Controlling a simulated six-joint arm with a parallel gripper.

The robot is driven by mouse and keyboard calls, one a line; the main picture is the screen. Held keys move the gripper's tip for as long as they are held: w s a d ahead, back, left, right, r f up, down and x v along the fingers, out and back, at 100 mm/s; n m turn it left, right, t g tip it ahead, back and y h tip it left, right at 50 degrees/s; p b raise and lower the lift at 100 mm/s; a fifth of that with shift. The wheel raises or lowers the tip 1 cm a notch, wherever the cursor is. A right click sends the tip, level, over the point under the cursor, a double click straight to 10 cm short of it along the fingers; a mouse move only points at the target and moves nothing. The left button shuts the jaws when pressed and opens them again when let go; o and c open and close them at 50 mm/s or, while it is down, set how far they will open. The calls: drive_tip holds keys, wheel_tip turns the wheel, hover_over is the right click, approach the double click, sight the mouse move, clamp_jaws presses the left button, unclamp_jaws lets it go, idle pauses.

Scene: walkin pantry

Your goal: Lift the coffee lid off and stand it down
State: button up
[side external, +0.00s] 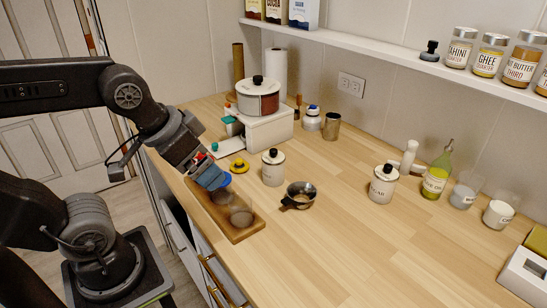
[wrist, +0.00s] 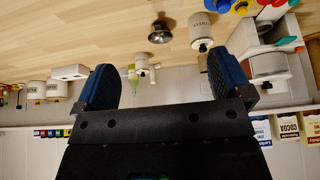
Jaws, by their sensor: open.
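A white canister (side external: 273,175) stands upright on the counter, right of my gripper; its label is too small to read surely. Its pale lid (side external: 273,158) with a black knob is seated on top. This canister also shows upside down in the wrist view (wrist: 200,27), beyond my fingers. A second white canister (side external: 383,190), apparently labelled sugar, stands further right with its lid on. My gripper (side external: 214,179) is above the wooden tray, left of the nearer canister and apart from it. Its two blue fingers are spread with nothing between them in the wrist view (wrist: 164,82).
The wooden tray (side external: 250,229) holds round dark items. A small dark metal pan (side external: 299,196) sits right of it. A yellow knobbed piece (side external: 239,166) lies behind my gripper. A white appliance (side external: 265,130) stands at the back. Counter between pan and sugar canister is clear.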

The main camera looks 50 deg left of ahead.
drive_tip(key=w+a+r+n+g, duration=0.3)
drive_tip(key=w+r+n, duration=0.1)
drive_tip(key=w+n, duration=0.5)
drive_tip(key=n+g, duration=0.3)
drive_tip(key=n, duration=0.6)
hover_over(274, 150)
wheel_tip(274, 150, down, 3)
drive_tip(key=f, duration=0.8)
drive_tip(key=shift+s+a, duration=0.2)
drive_tip(key=shift+s, duration=0.2)
drive_tip(key=shift+w+d+f, duration=0.1)
drive_tip(key=shift+w+f, duration=0.1)
drive_tip(key=shift+f, duration=1.2)
drive_tip(key=shift+w+f, duration=0.2)
drive_tip(key=shift+f, duration=1.2)
drive_tip(key=shift+c, duration=0.4)
drive_tip(key=c, duration=0.9)
